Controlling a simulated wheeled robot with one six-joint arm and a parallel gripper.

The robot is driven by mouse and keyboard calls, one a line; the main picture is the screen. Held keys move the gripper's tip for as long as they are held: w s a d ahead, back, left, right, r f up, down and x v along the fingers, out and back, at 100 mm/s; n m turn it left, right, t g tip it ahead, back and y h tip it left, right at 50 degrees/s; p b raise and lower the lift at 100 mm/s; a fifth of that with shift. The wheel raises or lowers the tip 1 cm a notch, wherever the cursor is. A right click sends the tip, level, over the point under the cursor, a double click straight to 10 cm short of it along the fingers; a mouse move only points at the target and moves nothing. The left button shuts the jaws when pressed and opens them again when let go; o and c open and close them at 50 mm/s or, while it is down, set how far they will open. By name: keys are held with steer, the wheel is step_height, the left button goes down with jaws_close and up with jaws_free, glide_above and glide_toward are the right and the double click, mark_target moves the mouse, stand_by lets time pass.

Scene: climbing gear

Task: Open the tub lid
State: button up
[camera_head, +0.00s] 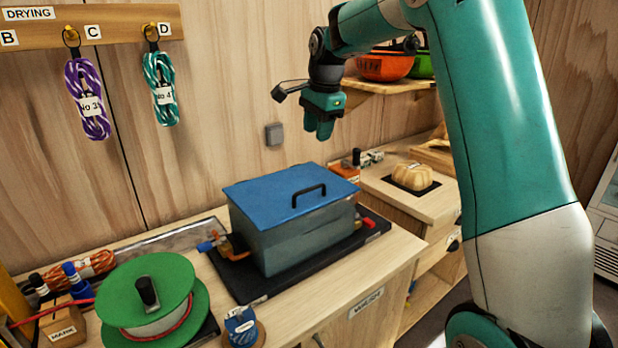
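The tub (302,238) is a grey-blue box on a dark mat on the wooden counter, in the middle of the head view. Its flat blue lid (262,193) lies shut on top. A black arched handle (309,191) stands on the lid, toward its right side. My gripper (320,133) hangs above and behind the tub, pointing down, clear of the lid and handle. Its teal fingers look close together, but I cannot tell whether there is a gap between them. I see nothing held in it.
A green reel (152,277) stands left of the tub. Blue and red fittings (208,246) lie beside it. Coiled ropes hang from the drying rack (95,24). Helmets (385,66) rest on a shelf behind my arm.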

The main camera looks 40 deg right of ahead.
mark_target(309, 189)
steer(key=w+f+p, duration=0.1)
steer(key=f, duration=0.4)
steer(key=w+f+p, duration=0.1)
steer(key=f, duration=0.4)
steer(key=w+f+p, duration=0.1)
steer(key=f, duration=0.5)
steer(key=shift+a+p, duration=0.15)
steer(key=shift+p, duration=0.25)
jaws_close()
